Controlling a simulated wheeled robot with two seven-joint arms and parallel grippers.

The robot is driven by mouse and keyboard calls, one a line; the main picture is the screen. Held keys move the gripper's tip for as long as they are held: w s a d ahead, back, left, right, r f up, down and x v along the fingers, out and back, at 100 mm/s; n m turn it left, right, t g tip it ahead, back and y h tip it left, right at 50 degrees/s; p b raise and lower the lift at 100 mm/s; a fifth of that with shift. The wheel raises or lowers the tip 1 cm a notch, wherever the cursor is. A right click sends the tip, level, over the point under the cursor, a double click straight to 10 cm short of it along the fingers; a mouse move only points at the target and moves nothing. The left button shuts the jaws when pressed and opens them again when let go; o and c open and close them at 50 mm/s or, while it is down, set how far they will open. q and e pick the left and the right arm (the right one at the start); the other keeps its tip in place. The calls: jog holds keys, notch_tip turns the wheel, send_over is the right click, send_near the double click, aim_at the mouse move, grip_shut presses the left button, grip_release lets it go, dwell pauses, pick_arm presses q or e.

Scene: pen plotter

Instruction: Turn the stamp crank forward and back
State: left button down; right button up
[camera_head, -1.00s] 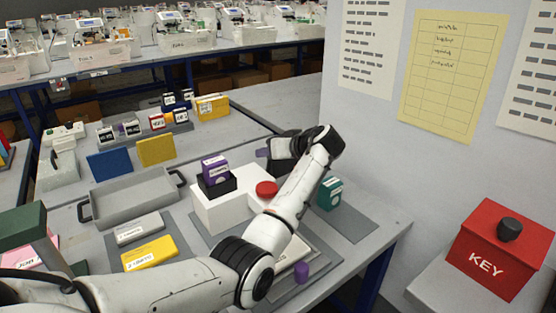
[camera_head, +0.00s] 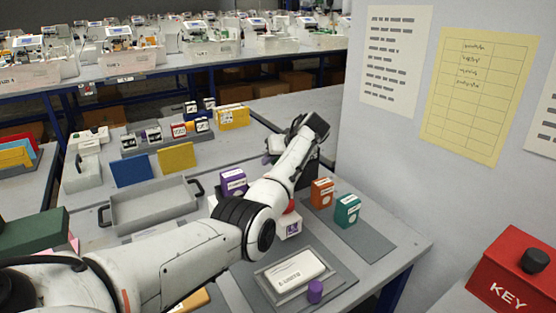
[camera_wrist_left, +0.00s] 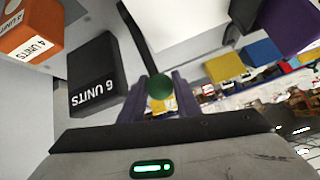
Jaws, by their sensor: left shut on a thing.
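In the left wrist view, the purple fingers of my left gripper (camera_wrist_left: 164,82) are shut on a round green knob (camera_wrist_left: 159,88). A thin dark crank arm (camera_wrist_left: 135,38) runs from the knob up beside a white machine body (camera_wrist_left: 190,18). In the head view my left gripper (camera_head: 298,128) is at the far side of the machine, and its fingers and the crank are hidden there. My forearm covers much of the machine. A purple box (camera_head: 233,183) and part of a red button (camera_head: 291,205) show beside the arm. My right gripper is out of view.
A black "6 UNITS" box (camera_wrist_left: 95,75) and an orange box (camera_wrist_left: 32,28) stand close to the gripper. A green box (camera_head: 347,210) stands right of the machine. A grey tray (camera_head: 150,210) lies left. A white card (camera_head: 292,275) and a purple cylinder (camera_head: 315,291) are in front.

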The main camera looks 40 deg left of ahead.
pick_arm(q)
jog(key=shift+s+a+f, duration=0.1)
jog(key=shift+a+f, duration=0.15)
dwell(0.3)
jog(key=c, duration=1.4)
grip_release()
jog(key=shift+a, duration=0.1)
jog(key=shift+o, duration=0.2)
jog(key=shift+d+r, duration=0.2)
jog(key=shift+d, duration=0.1)
jog(key=v, duration=0.9)
jog(key=shift+d+r, duration=0.25)
jog(key=shift+a+f, duration=0.1)
jog(key=x, duration=1)
jog(key=shift+d, duration=0.25)
